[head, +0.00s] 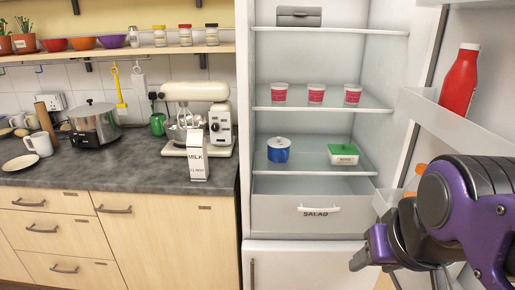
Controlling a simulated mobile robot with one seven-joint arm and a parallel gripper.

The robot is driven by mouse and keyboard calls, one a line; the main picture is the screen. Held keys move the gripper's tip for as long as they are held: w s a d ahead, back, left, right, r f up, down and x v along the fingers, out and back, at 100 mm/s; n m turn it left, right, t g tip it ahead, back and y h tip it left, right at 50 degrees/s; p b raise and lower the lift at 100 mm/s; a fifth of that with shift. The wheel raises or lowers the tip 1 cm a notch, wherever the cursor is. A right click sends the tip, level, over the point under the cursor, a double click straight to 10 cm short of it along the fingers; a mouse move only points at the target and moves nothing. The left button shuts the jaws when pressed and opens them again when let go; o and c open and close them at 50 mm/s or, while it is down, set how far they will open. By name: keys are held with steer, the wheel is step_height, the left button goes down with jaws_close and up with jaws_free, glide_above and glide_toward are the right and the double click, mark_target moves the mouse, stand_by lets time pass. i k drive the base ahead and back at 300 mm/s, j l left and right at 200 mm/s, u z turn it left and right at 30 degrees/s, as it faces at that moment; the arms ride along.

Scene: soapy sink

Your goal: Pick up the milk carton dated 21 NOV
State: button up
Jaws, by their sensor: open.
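A white milk carton (197,158) with dark "MILK" lettering stands upright near the front edge of the grey counter, in front of the stand mixer. A smaller line of print sits low on its front; it is too small to read surely as a date. My gripper (366,252) is at the lower right, in front of the open fridge. It is open, well to the right of the carton and apart from it. My purple and black arm hides part of the fridge door.
The cream stand mixer (198,112) stands right behind the carton. A slow cooker (93,125) is further left. The fridge stands open, with pots, tubs and a salad drawer (314,213). Its door shelf (455,122) holds a red bottle (460,80).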

mark_target(196, 147)
steer(key=j+z, duration=0.3)
steer(key=j, duration=0.55)
steer(key=j+z, duration=0.35)
steer(key=j, duration=0.45)
steer(key=k, duration=0.05)
